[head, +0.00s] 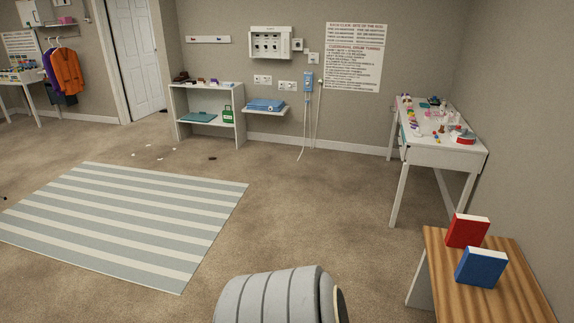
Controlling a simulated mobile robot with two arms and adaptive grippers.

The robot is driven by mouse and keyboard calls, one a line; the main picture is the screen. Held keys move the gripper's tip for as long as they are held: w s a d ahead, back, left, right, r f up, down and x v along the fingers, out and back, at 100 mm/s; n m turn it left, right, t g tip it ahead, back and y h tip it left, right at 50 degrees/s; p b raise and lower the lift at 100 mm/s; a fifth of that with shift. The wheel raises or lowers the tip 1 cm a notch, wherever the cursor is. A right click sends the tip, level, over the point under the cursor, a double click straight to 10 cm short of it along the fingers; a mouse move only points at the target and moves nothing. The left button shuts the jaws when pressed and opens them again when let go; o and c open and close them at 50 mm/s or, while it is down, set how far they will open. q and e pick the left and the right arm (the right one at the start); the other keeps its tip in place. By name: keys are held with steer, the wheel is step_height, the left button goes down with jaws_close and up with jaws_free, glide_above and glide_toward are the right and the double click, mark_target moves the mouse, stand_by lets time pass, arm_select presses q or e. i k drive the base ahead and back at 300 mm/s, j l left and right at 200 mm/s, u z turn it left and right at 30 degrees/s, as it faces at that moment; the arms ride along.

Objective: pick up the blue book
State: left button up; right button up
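The blue book (481,267) stands upright, tilted slightly, on a small wooden-topped table (503,300) at the lower right of the head view. A red book (466,231) stands just behind it on the same table. Neither of my grippers shows in the head view. A grey ribbed part of my own body shows at the bottom centre, well left of the wooden table and apart from the books.
A white desk (445,155) with small items stands along the right wall behind the wooden table. A low white shelf (207,92) stands at the back wall. A striped rug (120,215) lies at left. Small bits lie near the shelf. The middle carpet is clear.

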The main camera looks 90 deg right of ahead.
mark_target(481, 267)
steer(key=z, duration=2.45)
